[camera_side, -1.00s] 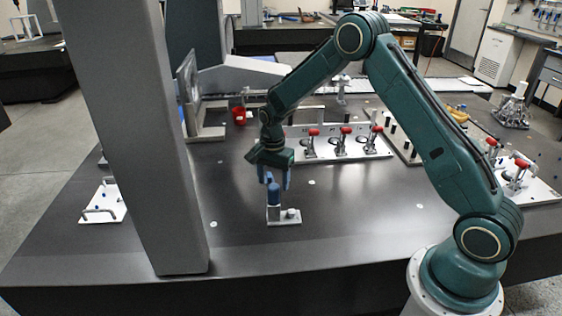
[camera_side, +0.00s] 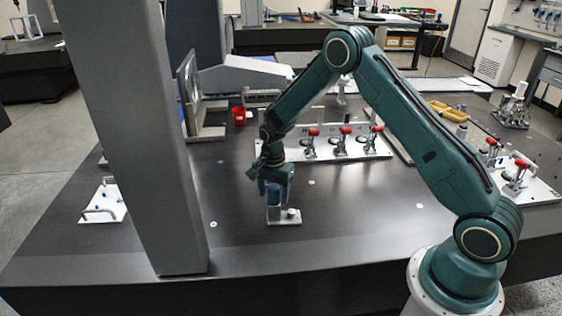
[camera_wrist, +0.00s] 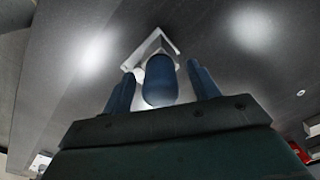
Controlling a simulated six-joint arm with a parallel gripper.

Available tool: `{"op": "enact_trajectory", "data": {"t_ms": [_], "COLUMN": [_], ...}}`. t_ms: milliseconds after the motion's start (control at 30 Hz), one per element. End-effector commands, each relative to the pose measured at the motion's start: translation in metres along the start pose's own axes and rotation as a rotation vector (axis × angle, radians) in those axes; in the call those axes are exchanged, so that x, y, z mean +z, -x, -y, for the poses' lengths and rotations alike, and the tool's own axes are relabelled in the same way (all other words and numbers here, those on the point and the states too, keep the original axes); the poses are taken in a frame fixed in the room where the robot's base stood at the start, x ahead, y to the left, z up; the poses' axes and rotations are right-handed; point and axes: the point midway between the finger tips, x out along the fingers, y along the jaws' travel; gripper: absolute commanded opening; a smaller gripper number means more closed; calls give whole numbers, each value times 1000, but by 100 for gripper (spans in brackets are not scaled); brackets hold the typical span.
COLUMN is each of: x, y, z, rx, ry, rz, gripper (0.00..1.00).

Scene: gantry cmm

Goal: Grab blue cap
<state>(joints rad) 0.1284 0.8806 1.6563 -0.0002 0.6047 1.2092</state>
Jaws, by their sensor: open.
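The blue cap (camera_wrist: 160,82) is upright on a small light grey fixture, seen in the wrist view between my two blue fingers. My gripper (camera_wrist: 160,88) is open, with a finger on each side of the cap and a visible gap to each. In the side view my gripper (camera_side: 273,196) is low over the fixture (camera_side: 284,217), and the cap (camera_side: 274,199) is partly hidden by the fingers.
A large grey column (camera_side: 150,150) stands to the left. A white plate with red-handled clamps (camera_side: 343,148) lies behind my gripper. A red cup (camera_side: 239,116) stands farther back. A white plate with handles (camera_side: 104,205) lies at far left. The dark table around the fixture is clear.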

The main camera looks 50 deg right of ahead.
Motion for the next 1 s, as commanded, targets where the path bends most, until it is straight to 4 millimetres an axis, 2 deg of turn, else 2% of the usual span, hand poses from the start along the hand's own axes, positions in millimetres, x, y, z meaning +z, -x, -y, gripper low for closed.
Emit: {"op": "enact_trajectory", "data": {"t_ms": [33,233,267,667,867,1000], "x": [0,0,0,0,0,0], "y": [0,0,0,4,19,39], "z": [0,0,0,0,1,1], "rx": [0,0,0,-1,-2,-3], "ry": [0,0,0,0,0,0], "rz": [0,0,0,0,-1,-1], "gripper": [54,15,13,13,13,13]}}
